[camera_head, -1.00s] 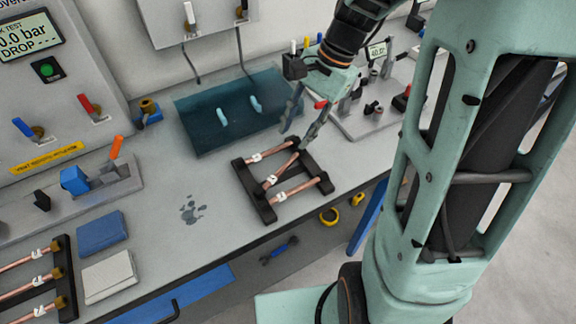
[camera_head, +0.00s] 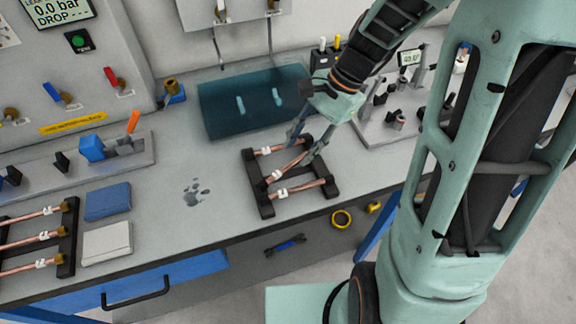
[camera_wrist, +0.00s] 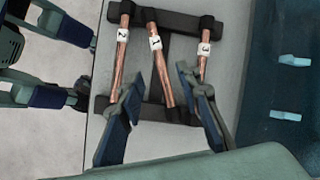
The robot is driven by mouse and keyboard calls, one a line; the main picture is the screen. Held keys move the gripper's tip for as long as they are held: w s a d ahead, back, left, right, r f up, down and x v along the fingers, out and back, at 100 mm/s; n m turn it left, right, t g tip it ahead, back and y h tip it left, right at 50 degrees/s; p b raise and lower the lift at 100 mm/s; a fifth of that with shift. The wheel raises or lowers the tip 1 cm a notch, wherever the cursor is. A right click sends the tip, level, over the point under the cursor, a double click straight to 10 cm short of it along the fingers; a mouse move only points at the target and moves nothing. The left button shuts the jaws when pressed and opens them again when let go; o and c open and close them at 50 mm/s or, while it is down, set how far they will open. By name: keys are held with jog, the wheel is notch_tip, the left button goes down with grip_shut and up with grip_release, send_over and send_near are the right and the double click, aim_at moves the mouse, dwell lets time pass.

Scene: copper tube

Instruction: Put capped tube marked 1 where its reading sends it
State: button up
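Copper tube 1 (camera_head: 288,168) lies across the middle of a black rack (camera_head: 263,207), between tubes 2 and 3, at a skew to them. In the wrist view, tube 1 (camera_wrist: 160,68) shows its white label near the far end. Tube 2 (camera_wrist: 121,55) is left of it and tube 3 (camera_wrist: 204,60) right. My gripper (camera_head: 303,148) is over the rack, open. In the wrist view, my gripper (camera_wrist: 158,72) has one finger on each side of tube 1, apart from it. The left panel display (camera_head: 60,10) reads 0.0 bar, DROP with dashes.
A second black rack (camera_head: 68,240) with several labelled tubes is at the left. Blue (camera_head: 108,201) and pale (camera_head: 107,243) pads lie beside it. A dark teal tray (camera_head: 220,120) holds two light-blue pieces behind my rack. A grey fixture (camera_head: 375,130) with a small display stands at right.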

aim_at(286, 167)
jog(key=x, duration=0.6)
jog(key=shift+s+a+r, duration=0.1)
jog(key=shift+a, duration=0.05)
grip_shut()
